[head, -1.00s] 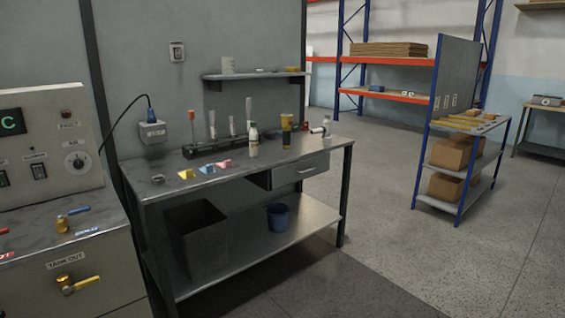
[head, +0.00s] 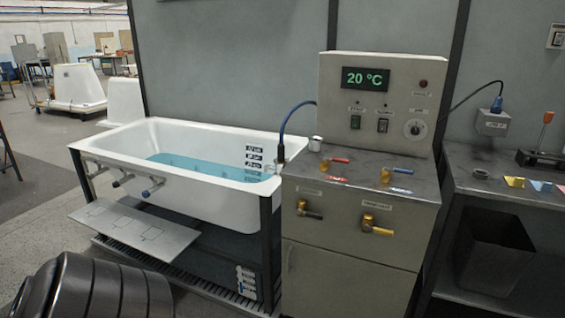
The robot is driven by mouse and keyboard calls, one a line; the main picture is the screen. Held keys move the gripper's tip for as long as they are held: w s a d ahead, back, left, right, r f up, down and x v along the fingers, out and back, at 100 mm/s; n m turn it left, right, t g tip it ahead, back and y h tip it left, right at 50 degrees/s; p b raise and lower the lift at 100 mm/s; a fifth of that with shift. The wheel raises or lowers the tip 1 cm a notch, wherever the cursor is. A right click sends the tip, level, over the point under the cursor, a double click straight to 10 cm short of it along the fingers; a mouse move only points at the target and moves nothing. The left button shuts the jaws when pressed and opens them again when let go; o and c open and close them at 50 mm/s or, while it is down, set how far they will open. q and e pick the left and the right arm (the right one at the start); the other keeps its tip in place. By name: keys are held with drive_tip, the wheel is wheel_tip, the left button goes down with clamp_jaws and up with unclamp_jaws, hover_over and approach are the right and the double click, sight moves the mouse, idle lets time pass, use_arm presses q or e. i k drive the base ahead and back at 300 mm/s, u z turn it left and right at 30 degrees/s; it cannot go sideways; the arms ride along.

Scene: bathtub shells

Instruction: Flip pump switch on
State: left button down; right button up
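A grey control panel (head: 333,75) stands at the back of the metal cabinet, with a green "20 °C" display (head: 365,78). Below the display are two small rocker switches, a left one (head: 355,121) and a right one (head: 382,126). Their labels are too small to read, so I cannot tell which is the pump switch or how each is set. The left one shows a greenish tint. A round knob (head: 415,129) and a red button or lamp (head: 423,84) are on the panel's right side. Neither of my grippers is in view.
A white bathtub (head: 215,207) with blue water stands left of the cabinet (head: 340,282). Red and blue valve handles lie on the cabinet top, with two taps on its front. A workbench (head: 500,185) with a black bin (head: 490,255) is at the right. Floor is open at far left.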

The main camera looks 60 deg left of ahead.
sight(355, 120)
drive_tip(key=u, duration=1.7)
drive_tip(key=k, duration=1.35)
drive_tip(key=z, duration=0.75)
drive_tip(key=i, duration=1.55)
drive_tip(key=u, duration=0.85)
